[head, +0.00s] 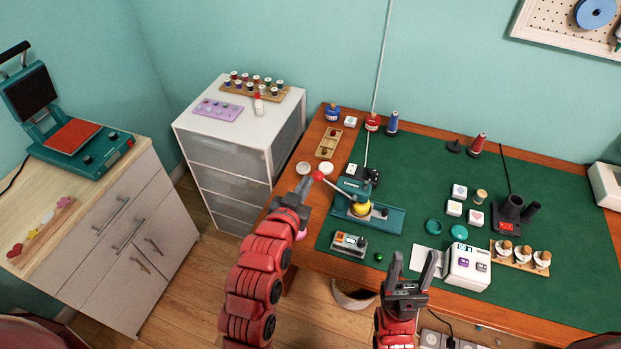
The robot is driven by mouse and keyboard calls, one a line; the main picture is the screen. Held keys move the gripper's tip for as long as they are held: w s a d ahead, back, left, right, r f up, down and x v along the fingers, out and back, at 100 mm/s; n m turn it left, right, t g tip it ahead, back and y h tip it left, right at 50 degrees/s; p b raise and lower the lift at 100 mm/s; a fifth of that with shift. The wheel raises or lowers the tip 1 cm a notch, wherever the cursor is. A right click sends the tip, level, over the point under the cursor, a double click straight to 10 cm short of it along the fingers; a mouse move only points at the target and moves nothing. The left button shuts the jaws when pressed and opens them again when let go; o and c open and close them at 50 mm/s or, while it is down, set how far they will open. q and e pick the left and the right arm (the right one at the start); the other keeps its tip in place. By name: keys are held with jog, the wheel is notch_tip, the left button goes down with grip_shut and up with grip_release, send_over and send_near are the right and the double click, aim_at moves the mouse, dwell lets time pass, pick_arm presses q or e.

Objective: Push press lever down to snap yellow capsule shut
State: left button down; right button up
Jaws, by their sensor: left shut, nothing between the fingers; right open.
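The teal press (383,219) stands on the green mat, left of its middle. Its lever (333,186) slants up and left to a red ball knob (318,176). The yellow capsule (360,209) sits in the press, under its head. My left gripper (305,184) is shut and empty, just left of and slightly below the red knob; I cannot tell whether it touches the knob. My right gripper (414,262) is open and empty at the table's front edge, right of and nearer than the press.
A small grey device (348,244) lies in front of the press. A white box (468,267) stands right of my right gripper, near a wooden rack (520,264) of several small jars. Spools stand behind the press. A white drawer unit (240,130) stands left of the table. The mat's far right is clear.

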pick_arm(q)
jog(key=p, duration=0.3)
send_over(334, 187)
jog(key=a, duration=0.5)
notch_tip(334, 187, down, 2)
jog(key=shift+s+a+f+p, duration=0.15)
jog(key=shift+f+p, duration=0.7)
jog(key=shift+f, duration=1.3)
jog(key=shift+s, duration=0.1)
